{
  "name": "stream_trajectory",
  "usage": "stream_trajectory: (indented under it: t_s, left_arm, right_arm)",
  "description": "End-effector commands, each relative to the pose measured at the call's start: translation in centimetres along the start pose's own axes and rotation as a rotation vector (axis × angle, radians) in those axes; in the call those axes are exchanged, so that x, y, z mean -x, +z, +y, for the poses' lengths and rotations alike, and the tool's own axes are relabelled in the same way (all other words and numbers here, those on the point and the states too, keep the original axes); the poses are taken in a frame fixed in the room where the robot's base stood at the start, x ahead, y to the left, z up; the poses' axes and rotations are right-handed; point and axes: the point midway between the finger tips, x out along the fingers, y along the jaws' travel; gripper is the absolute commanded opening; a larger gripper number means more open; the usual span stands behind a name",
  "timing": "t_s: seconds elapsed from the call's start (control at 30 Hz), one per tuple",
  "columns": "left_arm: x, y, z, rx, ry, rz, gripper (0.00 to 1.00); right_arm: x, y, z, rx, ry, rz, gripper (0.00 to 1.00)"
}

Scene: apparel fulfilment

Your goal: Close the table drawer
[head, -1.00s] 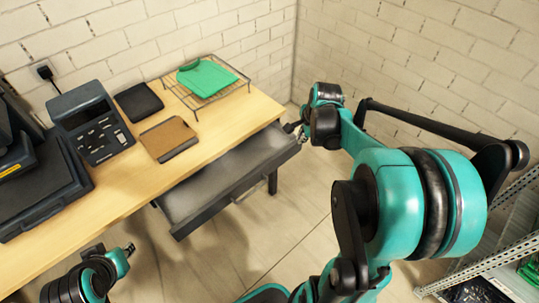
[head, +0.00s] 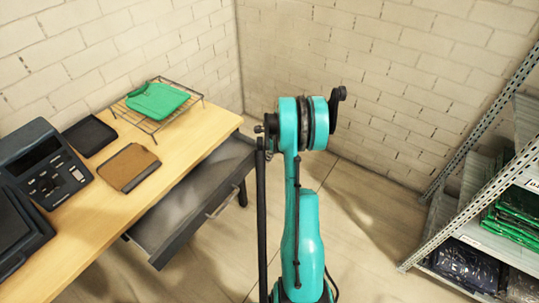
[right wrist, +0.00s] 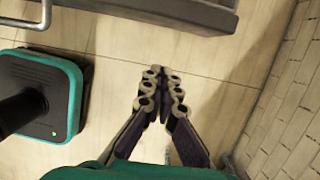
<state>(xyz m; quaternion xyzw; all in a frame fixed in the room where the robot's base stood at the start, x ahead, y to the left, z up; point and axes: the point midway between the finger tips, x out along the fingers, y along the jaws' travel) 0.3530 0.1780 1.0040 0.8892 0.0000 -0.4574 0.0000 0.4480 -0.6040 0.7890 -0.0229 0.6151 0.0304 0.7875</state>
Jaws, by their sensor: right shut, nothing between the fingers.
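The table drawer (head: 180,243) is pulled out from under the wooden table (head: 103,215). It is dark grey, looks empty inside, and has a bar handle (head: 222,201) on its front. In the right wrist view the drawer front (right wrist: 190,14) crosses the top, with the handle (right wrist: 42,20) at the upper left. My right gripper (right wrist: 161,84) is shut and empty over the floor, in front of the drawer and apart from it in that view. My left gripper is out of view.
On the table are a wire rack (head: 152,124) with a green folded garment (head: 157,101), a clipboard (head: 129,167), a black tray (head: 90,136) and a dark keypad device (head: 45,165). A metal shelf (head: 480,246) stands at right. Brick walls close the far corner.

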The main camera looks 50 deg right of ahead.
Motion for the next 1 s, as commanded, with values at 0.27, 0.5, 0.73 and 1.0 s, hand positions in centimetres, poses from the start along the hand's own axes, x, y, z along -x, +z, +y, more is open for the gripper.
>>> stream_trajectory:
  t_s: [0.27, 0.5, 0.73, 1.0]
  left_arm:
    - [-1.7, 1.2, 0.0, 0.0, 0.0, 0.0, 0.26]
    - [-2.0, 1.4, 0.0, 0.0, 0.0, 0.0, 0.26]
    - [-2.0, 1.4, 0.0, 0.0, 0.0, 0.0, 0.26]
    - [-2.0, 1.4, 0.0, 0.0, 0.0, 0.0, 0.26]
  right_arm:
    - [-4.1, 1.9, 0.1, 0.004, 0.0, 0.0, 0.0]
    - [-4.3, 3.8, 0.0, 0.003, -0.001, 0.0, 0.0]
    - [-4.3, 4.0, 0.0, 0.002, -0.001, 0.0, 0.0]
    - [-4.4, 4.4, 0.1, 0.004, -0.001, 0.0, 0.0]
